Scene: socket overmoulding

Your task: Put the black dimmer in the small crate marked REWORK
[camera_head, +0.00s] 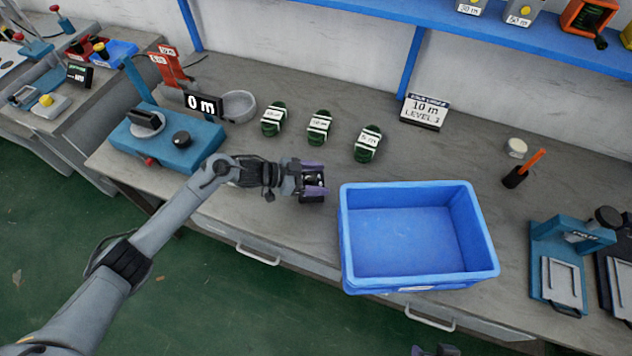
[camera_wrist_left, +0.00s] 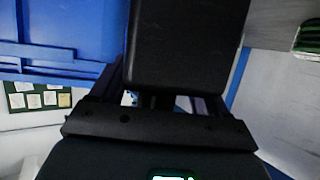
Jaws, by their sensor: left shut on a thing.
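My left gripper (camera_head: 313,183) is shut on a black block-shaped thing, which I take to be the black dimmer. The block (camera_wrist_left: 185,45) fills the upper middle of the left wrist view, between the fingers. In the head view it is mostly hidden by the purple-tipped fingers. The gripper is just left of an open, empty blue crate (camera_head: 405,286), apart from it. A white label on the crate's front is too small to read, so I cannot tell if it says REWORK. A dark tip of my right gripper (camera_head: 432,350) shows at the bottom edge.
Several green coils (camera_head: 319,127) stand behind the gripper. A blue device (camera_head: 165,140) with a "0 m" display is to the left. A "10 m LEVEL 3" sign (camera_head: 424,111) is behind the crate. A blue clamp fixture (camera_head: 560,260) is at right.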

